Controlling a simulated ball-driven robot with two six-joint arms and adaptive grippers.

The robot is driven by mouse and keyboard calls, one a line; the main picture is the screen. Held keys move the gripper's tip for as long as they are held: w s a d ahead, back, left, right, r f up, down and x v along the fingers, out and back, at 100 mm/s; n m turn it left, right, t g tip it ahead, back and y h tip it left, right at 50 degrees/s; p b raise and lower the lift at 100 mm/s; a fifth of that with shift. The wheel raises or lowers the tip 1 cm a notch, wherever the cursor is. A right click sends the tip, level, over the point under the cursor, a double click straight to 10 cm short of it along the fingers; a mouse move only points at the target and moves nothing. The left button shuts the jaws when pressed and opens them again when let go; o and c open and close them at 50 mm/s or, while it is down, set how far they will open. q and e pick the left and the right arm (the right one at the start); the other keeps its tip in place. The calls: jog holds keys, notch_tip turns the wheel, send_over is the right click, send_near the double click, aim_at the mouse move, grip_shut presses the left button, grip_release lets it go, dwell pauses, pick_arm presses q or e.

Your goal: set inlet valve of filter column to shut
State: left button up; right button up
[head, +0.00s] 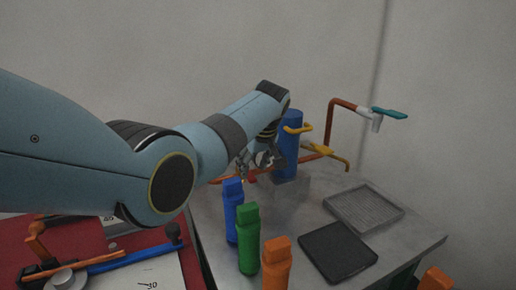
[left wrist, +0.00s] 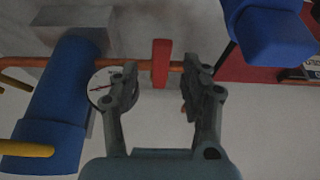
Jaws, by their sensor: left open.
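The filter column is a blue cylinder (head: 291,135) on a grey block at the back of the metal table; it lies at the left in the left wrist view (left wrist: 50,100). A copper pipe (left wrist: 80,63) runs from it. On the pipe is a red valve handle (left wrist: 161,50), pointing across the pipe in the left wrist view; a bit of red shows in the head view (head: 252,179). My left gripper (head: 262,163) is open. In the left wrist view its fingers stand either side of the red handle, with gaps visible. Contact is not visible.
A round gauge (left wrist: 98,88) sits beside the left finger. Yellow handles (head: 298,129) (head: 335,154) are near the column. Blue (head: 232,205), green (head: 248,240) and orange (head: 276,265) bottles stand in front. A teal-handled tap (head: 388,113), grey tray (head: 364,208) and black tray (head: 338,250) are right.

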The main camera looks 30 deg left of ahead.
pick_arm(q)
jog(key=v, duration=0.9)
